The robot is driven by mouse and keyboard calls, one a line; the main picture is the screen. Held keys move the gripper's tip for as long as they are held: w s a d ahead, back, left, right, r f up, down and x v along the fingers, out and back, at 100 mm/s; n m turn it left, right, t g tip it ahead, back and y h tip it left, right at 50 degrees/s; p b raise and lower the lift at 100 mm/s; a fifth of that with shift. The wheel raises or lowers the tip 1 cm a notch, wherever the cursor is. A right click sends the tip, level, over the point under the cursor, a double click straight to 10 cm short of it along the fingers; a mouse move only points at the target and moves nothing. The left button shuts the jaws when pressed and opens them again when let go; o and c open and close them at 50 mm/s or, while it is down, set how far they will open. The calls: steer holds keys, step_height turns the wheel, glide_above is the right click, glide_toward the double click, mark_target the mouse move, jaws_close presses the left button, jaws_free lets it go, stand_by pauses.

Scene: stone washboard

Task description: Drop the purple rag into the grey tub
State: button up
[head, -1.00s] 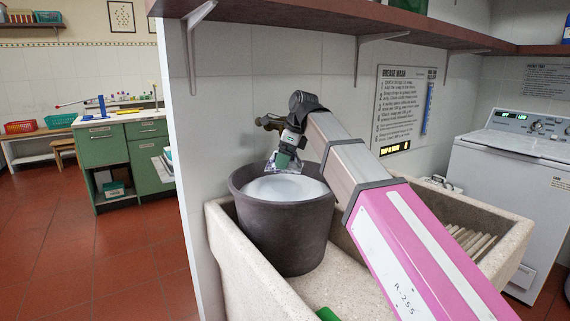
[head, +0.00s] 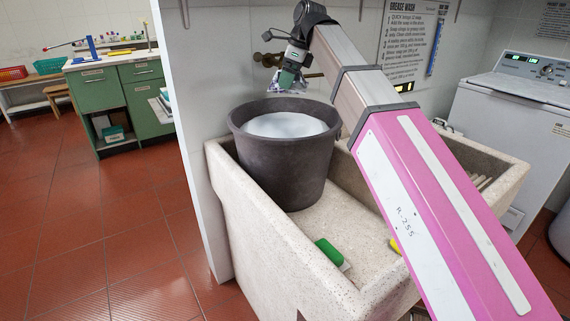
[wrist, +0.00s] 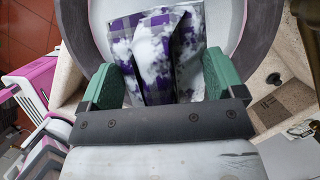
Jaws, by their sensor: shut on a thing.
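The grey tub (head: 290,170) stands upright at the back left of the stone sink, with a pale, foamy-looking surface inside. My gripper (head: 287,80) is above the tub near its far rim in the head view. Its green fingers are shut on the purple rag (head: 286,89). In the wrist view the rag (wrist: 160,50) is a purple, grey and white checked cloth with white foam-like patches, hanging between the fingers. The tub's rim (wrist: 258,25) curves behind it. The rag looks clear of the tub's contents.
The stone sink (head: 275,255) has a bare floor in front of the tub, with a green item (head: 328,252) and a yellow item (head: 394,245) on it. Brass taps (head: 268,60) are on the wall behind. A white washing machine (head: 500,125) stands at the right.

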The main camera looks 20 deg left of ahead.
steer(key=shift+v, duration=0.9)
steer(key=shift+f, duration=2.95)
steer(key=o, duration=0.7)
steer(key=shift+r, duration=0.1)
steer(key=v, duration=0.9)
steer(key=shift+r, duration=0.2)
steer(key=shift+d+r, duration=0.2)
steer(key=shift+r, duration=0.4)
